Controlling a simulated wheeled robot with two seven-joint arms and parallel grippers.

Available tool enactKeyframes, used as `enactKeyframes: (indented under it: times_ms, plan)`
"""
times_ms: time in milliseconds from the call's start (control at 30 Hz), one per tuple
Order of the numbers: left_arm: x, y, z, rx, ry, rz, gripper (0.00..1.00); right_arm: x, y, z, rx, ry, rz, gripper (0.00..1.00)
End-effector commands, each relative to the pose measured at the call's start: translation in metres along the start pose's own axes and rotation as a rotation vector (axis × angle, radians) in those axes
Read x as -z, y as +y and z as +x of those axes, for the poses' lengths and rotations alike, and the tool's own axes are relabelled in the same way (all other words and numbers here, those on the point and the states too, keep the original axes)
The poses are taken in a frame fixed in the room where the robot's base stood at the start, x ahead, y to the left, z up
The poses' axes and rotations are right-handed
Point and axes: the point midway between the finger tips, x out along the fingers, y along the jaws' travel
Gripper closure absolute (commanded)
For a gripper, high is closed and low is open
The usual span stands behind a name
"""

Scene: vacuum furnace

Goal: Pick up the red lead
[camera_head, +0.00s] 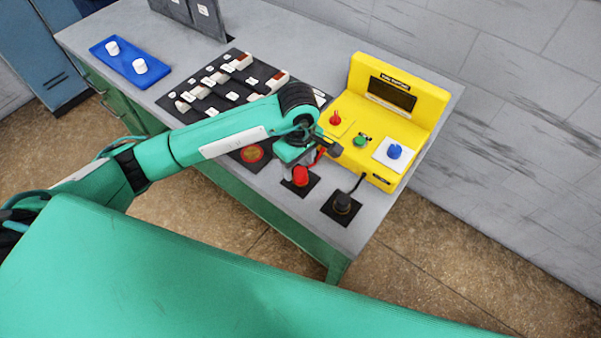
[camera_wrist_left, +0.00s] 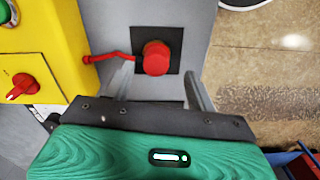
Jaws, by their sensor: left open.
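The red lead (camera_head: 300,176) is a red plug standing on a black square pad near the table's front edge. In the left wrist view the red lead (camera_wrist_left: 156,58) shows from above, with a red cable running left to the yellow box (camera_wrist_left: 50,50). My left gripper (camera_head: 300,163) is over the pad, close to the plug, and partly hides the cable in the head view. In the left wrist view its open fingers (camera_wrist_left: 159,72) lie to either side of the plug's near end. Whether they touch it cannot be told. My right gripper is not in view.
A black lead (camera_head: 342,203) stands on its own pad to the right. The yellow meter box (camera_head: 400,110) with red, green and blue knobs stands behind. A black panel of switches (camera_head: 215,85) and a blue tray (camera_head: 128,65) with two white knobs lie left.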

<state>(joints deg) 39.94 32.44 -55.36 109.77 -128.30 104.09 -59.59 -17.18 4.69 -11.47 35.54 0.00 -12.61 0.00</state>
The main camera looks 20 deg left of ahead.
Motion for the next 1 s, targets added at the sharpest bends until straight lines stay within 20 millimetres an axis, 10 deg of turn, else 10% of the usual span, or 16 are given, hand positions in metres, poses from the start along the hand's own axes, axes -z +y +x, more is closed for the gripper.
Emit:
enactKeyframes:
  times_ms: [600, 833, 1000]
  plan:
    - [0.001, 0.006, 0.046, 0.001, -0.001, 0.001, 0.43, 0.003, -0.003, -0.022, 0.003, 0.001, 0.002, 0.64]
    - [0.001, 0.005, 0.045, 0.001, -0.001, 0.000, 0.86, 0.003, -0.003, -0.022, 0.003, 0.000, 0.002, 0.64]
    - [0.001, 0.005, 0.045, 0.001, -0.001, 0.000, 1.00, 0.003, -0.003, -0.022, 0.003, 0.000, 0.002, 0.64]
